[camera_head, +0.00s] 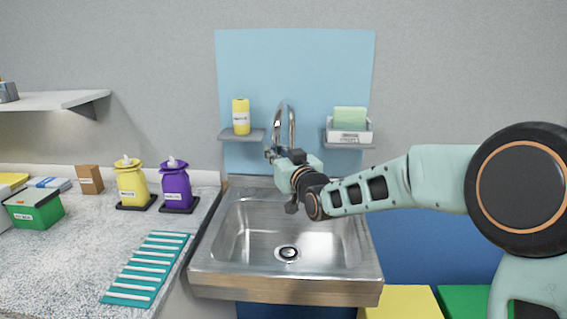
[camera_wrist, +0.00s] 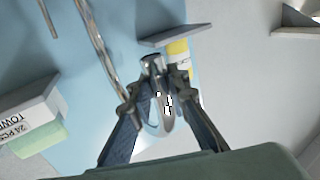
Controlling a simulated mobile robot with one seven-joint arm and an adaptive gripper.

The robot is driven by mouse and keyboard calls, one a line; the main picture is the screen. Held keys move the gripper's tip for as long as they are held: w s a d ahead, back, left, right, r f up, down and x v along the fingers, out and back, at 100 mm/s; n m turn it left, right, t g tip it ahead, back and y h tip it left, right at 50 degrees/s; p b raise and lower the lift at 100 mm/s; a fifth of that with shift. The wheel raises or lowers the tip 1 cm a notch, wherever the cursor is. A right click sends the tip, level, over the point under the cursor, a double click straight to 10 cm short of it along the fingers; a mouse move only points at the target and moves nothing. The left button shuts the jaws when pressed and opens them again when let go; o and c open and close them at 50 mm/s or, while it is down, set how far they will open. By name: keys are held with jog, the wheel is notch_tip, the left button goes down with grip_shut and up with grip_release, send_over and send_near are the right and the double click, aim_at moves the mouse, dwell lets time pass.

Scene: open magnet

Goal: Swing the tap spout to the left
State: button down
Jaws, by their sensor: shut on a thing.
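The chrome tap (camera_head: 291,122) rises behind the sink as a tall curved spout, in front of a light blue wall panel. My gripper (camera_head: 272,154) reaches in from the right above the basin and is shut on the tap spout near its downward end. In the wrist view, my gripper (camera_wrist: 155,95) has its two dark fingers on either side of the shiny spout end (camera_wrist: 153,67). A longer chrome pipe of the tap (camera_wrist: 97,40) runs down beside the left finger. My gripper and wrist hide the lower tap in the head view.
The steel sink (camera_head: 372,272) has an empty basin with a drain. A small shelf with a yellow bottle (camera_head: 241,117) is left of the tap; a shelf with a white box (camera_head: 349,137) and green sponge is right. Yellow and purple dispensers (camera_head: 176,186) stand on the left counter.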

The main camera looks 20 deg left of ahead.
jog(key=w+a+b, duration=0.1)
jog(key=a+b, duration=0.3)
jog(key=a, duration=0.7)
jog(key=shift+w+b, duration=0.3)
jog(key=shift+w, duration=0.1)
jog(key=shift+a+f, duration=0.15)
jog(key=c, duration=1.8)
grip_release()
jog(key=shift+s, duration=0.1)
jog(key=shift+d, duration=0.25)
